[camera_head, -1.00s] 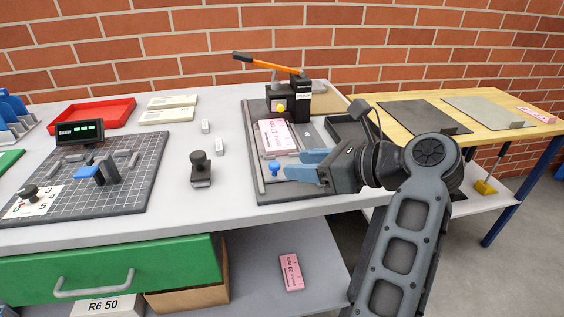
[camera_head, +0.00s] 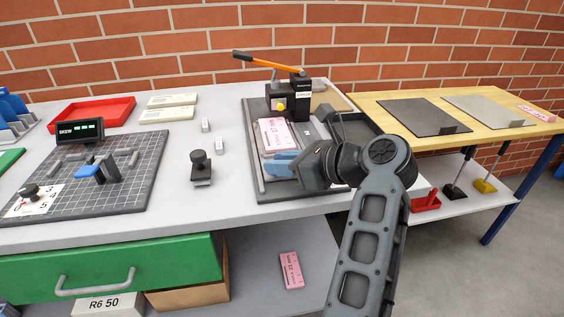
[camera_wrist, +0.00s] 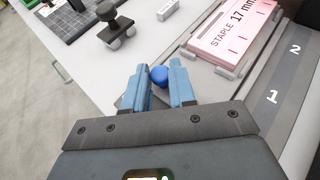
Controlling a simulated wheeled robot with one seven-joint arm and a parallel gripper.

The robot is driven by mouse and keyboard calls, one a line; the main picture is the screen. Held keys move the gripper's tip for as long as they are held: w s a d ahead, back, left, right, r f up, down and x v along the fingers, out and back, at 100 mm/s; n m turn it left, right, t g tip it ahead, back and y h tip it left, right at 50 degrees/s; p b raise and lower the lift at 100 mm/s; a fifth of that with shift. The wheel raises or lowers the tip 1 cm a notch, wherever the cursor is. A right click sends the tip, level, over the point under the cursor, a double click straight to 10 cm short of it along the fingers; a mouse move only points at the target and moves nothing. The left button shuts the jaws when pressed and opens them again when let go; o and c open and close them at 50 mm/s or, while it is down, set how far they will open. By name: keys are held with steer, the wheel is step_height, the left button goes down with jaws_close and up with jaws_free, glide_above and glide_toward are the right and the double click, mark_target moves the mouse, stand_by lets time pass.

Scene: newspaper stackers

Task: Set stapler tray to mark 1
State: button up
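The stapler (camera_head: 288,100) stands at the back of a dark base on the grey table, with an orange lever. A pink staple box labelled 17 mm (camera_wrist: 235,30) lies in the tray in front of it. Marks 1 (camera_wrist: 273,97) and 2 (camera_wrist: 295,49) show on the grey strip beside the tray. A blue knob (camera_wrist: 159,77) lies near the tray's front. My gripper (camera_wrist: 160,78) has its blue fingertips on either side of the knob. The gap is narrow, and I cannot tell whether both fingers press on it. In the head view my gripper (camera_head: 268,166) hides the knob.
A black clamp-like piece (camera_head: 201,168) and two small white blocks (camera_head: 205,125) stand left of the stapler base. A gridded board (camera_head: 120,195) with a display is further left. A wooden table (camera_head: 480,140) adjoins on the right.

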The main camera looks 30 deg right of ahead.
mark_target(276, 144)
jaws_close()
steer(key=w+p, duration=0.1)
steer(key=w, duration=0.1)
steer(key=w+d+p, duration=0.1)
steer(key=w, duration=0.1)
steer(key=w+d+p, duration=0.1)
steer(key=w, duration=0.1)
steer(key=shift+r, duration=0.15)
steer(key=shift+w+d+p, duration=0.15)
steer(key=shift+w+p, duration=0.15)
steer(key=shift+w, duration=0.1)
steer(key=shift+o, duration=2.3)
jaws_free()
